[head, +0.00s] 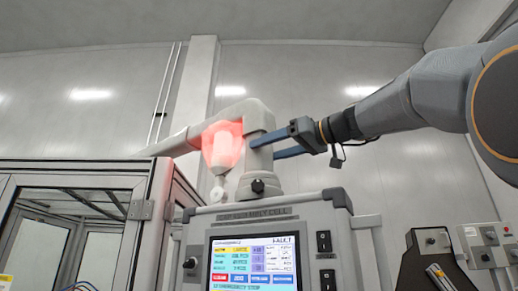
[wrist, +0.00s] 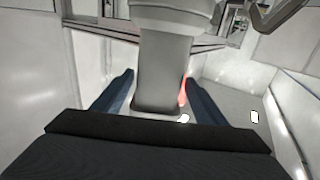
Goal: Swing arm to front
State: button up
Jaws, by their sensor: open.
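A pale grey support arm (head: 185,142) runs from the left to an elbow above the control panel (head: 195,232). A short post (head: 259,160) drops from the elbow towards the panel's top. My gripper (head: 263,148) reaches in from the right with its two blue fingers at this post. In the wrist view, the open fingers of my gripper (wrist: 159,77) lie on either side of the post (wrist: 162,65). I see small gaps beside the post; contact is not clear. The panel's screen (head: 253,262) is lit and reads FAULT.
A red glowing lamp (head: 222,147) hangs beside the post, close to my fingers. A glazed enclosure (head: 75,180) stands at the left. Grey switch boxes (head: 487,243) are at the lower right. A tall wall column (head: 203,75) rises behind. The space above the elbow is free.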

aim_at(258, 153)
jog(key=shift+p+x, duration=0.85)
jog(key=shift+x, duration=1.1)
jog(key=shift+d, duration=0.1)
jog(key=shift+c, duration=0.2)
jog(key=c, duration=1.5)
jog(key=shift+o, duration=0.2)
